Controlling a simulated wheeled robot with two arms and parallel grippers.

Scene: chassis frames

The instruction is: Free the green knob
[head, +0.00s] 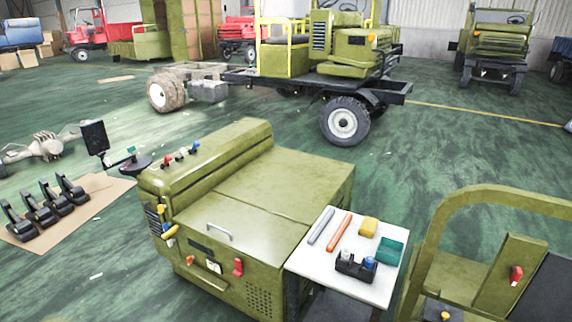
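A small green piece (131,149), which may be the green knob, shows at the left end of the olive cabinet, above a dark round plate (136,164). It is too small to tell how it is held. Red and blue knobs (181,156) stand in a row on top of the olive cabinet (265,185), to the right of the green piece. Neither of my grippers shows in the head view.
Black pedals (40,212) lie on cardboard at left. An olive frame (480,240) fills the lower right.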

